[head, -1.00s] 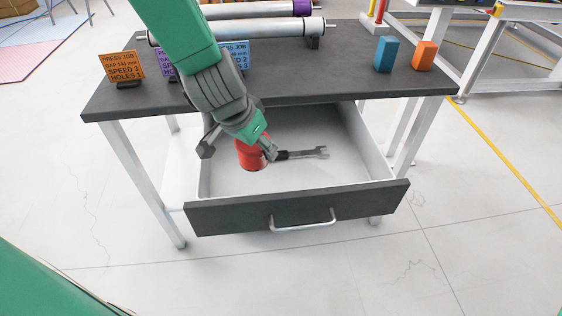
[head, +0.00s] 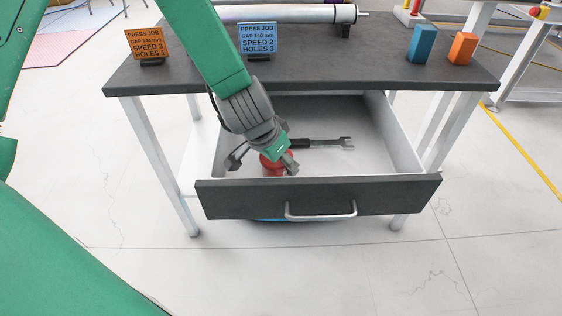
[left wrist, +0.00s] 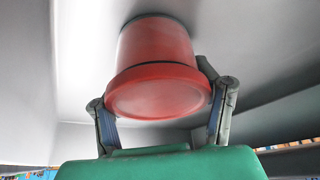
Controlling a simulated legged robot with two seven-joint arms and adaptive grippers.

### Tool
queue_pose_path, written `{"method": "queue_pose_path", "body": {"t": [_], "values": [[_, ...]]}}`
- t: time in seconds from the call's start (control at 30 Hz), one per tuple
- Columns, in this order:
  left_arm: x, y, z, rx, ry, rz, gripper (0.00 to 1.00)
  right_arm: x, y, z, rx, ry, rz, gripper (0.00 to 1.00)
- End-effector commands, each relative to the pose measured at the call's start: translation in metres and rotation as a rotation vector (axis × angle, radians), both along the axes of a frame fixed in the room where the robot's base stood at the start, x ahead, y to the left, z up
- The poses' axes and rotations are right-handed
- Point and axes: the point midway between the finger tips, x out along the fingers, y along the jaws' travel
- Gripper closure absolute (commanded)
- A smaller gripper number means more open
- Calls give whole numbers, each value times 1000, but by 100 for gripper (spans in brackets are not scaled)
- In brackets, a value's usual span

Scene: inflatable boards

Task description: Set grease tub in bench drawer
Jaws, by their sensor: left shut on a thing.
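The red grease tub (head: 271,167) is inside the open bench drawer (head: 398,147), in its left part near the front panel. My left gripper (head: 268,163) reaches down into the drawer and is shut on the tub. In the left wrist view the tub (left wrist: 155,65) sits between the two fingers, with its wide rim towards the camera. Whether its far end touches the drawer floor I cannot tell. The front panel and my gripper hide part of the tub in the head view. My right gripper is not in view.
A wrench (head: 325,143) with a dark handle lies in the drawer just right of the tub. On the bench top (head: 310,70) stand an orange sign (head: 144,44), a blue sign (head: 258,39), a blue block (head: 422,44), an orange block (head: 462,48) and a roller (head: 290,14). The drawer's right side is clear.

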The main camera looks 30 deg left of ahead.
Motion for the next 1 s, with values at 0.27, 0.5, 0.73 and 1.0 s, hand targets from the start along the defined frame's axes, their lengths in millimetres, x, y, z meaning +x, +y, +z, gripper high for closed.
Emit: {"method": "queue_pose_path", "body": {"t": [0.27, 0.5, 0.73, 1.0], "values": [[0, 1, -3, -1, 1, 3, 17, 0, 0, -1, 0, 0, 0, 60], [0, 1, -3, -1, 0, 2, 17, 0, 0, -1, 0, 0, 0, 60], [-3, 2, 12, 1, -1, 0, 17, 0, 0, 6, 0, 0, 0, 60], [-24, 7, 66, 1, -2, 1, 17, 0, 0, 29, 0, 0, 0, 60]]}}
